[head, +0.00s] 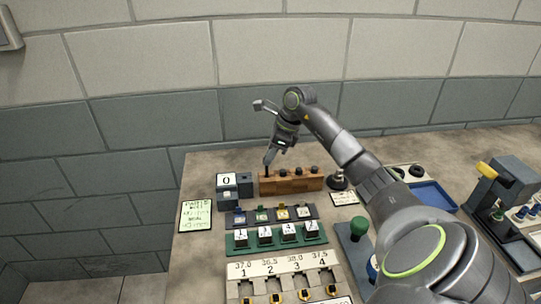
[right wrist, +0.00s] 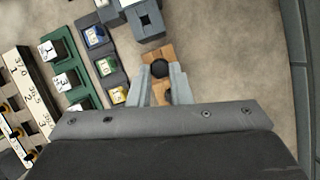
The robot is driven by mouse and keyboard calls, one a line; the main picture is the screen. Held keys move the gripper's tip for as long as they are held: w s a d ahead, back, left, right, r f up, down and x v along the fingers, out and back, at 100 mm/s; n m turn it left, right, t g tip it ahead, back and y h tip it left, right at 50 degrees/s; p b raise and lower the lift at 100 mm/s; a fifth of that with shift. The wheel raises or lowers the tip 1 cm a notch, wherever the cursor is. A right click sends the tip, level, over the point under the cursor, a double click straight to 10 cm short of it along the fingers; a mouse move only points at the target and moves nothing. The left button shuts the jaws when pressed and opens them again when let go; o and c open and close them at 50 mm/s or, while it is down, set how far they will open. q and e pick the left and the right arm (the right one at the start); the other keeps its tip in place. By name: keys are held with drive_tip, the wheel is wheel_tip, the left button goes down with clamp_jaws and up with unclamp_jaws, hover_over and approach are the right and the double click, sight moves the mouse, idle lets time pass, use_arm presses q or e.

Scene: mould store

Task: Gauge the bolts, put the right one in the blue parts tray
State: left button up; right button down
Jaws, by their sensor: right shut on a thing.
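A wooden block (head: 291,187) stands at the back of the table with several dark round-headed bolts (head: 314,169) in its top. My right gripper (head: 269,160) points down at the block's left end. In the right wrist view its fingers (right wrist: 160,82) are shut on a dark-headed bolt (right wrist: 160,68) over the block. I cannot tell whether this bolt is still seated in its hole. The blue parts tray (head: 437,196) lies on the right, partly hidden behind my right arm. A gauge rack (head: 285,268) marked 37.0, 36.5, 38.0 and 37.5 stands in front. My left gripper is not in view.
A green rack (head: 275,246) of numbered cubes and a dark rack (head: 247,216) of coloured pieces stand before the block. A grey box reading 0 (head: 227,181) and a note (head: 195,215) are left. A dark machine (head: 507,190) stands far right.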

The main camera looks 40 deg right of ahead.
sight(270, 177)
drive_tip(key=shift+f+b, duration=2.35)
drive_tip(key=shift+f, duration=0.25)
idle(0.6)
drive_tip(key=c, duration=0.9)
unclamp_jaws()
drive_tip(key=shift+o, duration=0.2)
drive_tip(key=shift+r, duration=0.1)
wheel_tip(270, 177, up, 7)
drive_tip(key=p, duration=0.3)
drive_tip(key=shift+r+p, duration=0.2)
drive_tip(key=shift+p, duration=0.1)
idle(0.7)
